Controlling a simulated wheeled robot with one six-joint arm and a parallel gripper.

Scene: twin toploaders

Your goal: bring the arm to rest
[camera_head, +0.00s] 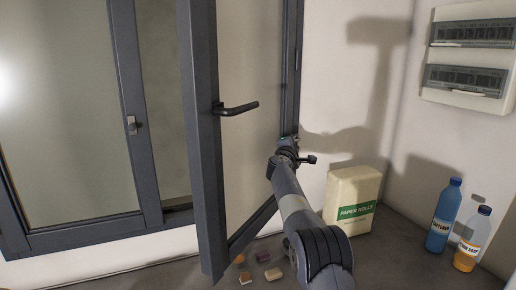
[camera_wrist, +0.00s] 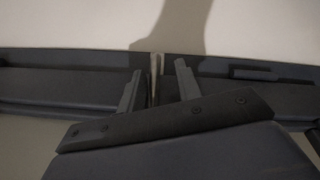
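My arm rises from the lower right of the head view, past the edge of the opened window sash (camera_head: 206,160). My gripper (camera_head: 290,148) is at its far end, close to the lower part of the dark window frame by the wall. It is small there and its fingers are hard to make out. In the wrist view my gripper (camera_wrist: 158,72) shows two fingers standing apart. Nothing is clearly held between them; a dark frame and a pale narrow strip show behind the gap. Whether the fingers touch the frame, I cannot tell.
The sash stands swung open, with a dark handle (camera_head: 236,109). A paper rolls pack (camera_head: 351,198) stands right of my arm. A blue bottle (camera_head: 443,216) and an orange bottle (camera_head: 472,240) stand farther right. Several small blocks (camera_head: 273,274) lie below. A panel box (camera_head: 470,55) hangs on the wall.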

